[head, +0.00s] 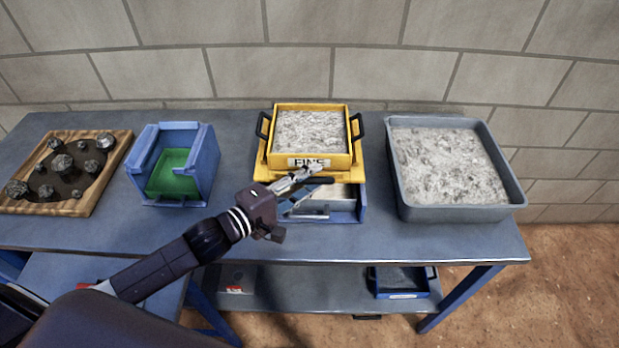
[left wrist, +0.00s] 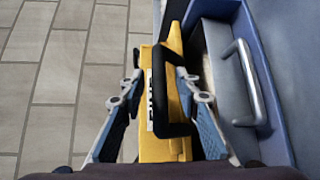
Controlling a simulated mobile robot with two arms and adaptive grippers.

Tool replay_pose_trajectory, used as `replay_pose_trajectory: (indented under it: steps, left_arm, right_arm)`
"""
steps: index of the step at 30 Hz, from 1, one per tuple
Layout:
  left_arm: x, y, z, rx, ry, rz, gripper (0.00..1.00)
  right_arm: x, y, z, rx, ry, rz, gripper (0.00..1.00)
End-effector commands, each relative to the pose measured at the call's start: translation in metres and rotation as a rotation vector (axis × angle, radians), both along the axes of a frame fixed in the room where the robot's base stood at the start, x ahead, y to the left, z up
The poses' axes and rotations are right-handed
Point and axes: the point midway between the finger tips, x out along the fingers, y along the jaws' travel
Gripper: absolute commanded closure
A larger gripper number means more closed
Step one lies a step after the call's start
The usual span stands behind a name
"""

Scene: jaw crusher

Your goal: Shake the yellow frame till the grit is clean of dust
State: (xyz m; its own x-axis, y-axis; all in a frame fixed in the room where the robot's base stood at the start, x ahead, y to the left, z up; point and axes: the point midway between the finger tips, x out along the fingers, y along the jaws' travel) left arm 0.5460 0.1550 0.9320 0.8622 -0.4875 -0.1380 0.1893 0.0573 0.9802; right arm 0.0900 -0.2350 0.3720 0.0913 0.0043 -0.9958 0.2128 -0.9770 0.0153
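The yellow frame (head: 341,160) stands level on the bench in the head view, filled with pale grey grit (head: 308,131). It has black handles on its left and right sides and a "FINE" label in front. The left wrist view shows the yellow frame (left wrist: 150,148) close up, with a black handle (left wrist: 173,131) below the label. My left gripper (head: 314,181) is at the front of the frame. In the left wrist view its fingers (left wrist: 160,82) are spread, one on each side of that handle, with gaps visible. My right gripper is out of view.
A grey tray (head: 460,214) of grey material stands right. A blue bin (head: 206,165) with a green inside and a wooden tray (head: 112,163) of rocks stand left. A wall closes the back.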

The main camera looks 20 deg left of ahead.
Motion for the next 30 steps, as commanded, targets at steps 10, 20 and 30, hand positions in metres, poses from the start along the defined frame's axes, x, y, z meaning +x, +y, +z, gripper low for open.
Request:
replay_pose_trajectory:
  steps: [10,20,30]
  left_arm:
    - [0.0009,-0.001,-0.0004,-0.001,0.0,0.0,0.75]
    - [0.0007,-0.0008,-0.0006,0.0,0.001,0.0,1.0]
    - [-0.0049,-0.0028,0.0006,-0.003,0.005,-0.001,1.0]
  right_arm:
    - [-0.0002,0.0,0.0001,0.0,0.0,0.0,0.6]
    - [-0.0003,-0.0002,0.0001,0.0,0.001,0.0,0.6]
    - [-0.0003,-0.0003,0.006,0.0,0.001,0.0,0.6]
